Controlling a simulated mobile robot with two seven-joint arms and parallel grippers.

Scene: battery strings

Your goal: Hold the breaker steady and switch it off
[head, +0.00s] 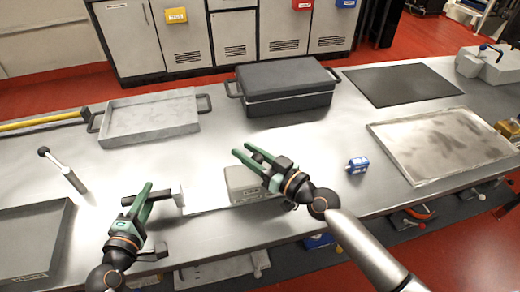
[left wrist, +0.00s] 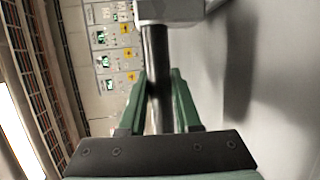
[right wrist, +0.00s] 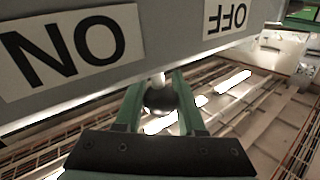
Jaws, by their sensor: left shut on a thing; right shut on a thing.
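The breaker (head: 238,181) is a light grey box at the table's front middle, partly hidden by my right gripper. Its face shows close up in the right wrist view (right wrist: 170,38), with an ON label at left and an upside-down OFF label at right. My right gripper (head: 248,155) is shut on the lever's black ball knob (right wrist: 160,99); the lever's short stem lies between the labels. My left gripper (head: 142,198) is shut on a black bar handle (left wrist: 158,80), which sticks out from a pale end block (left wrist: 170,10) left of the breaker.
A grey tray (head: 100,133) and a dark lidded case (head: 290,104) stand behind. A black mat (head: 400,84) and a metal tray (head: 440,178) are at right. A small blue item (head: 357,165) lies right of my right gripper. A knobbed stick (head: 70,178) lies at left.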

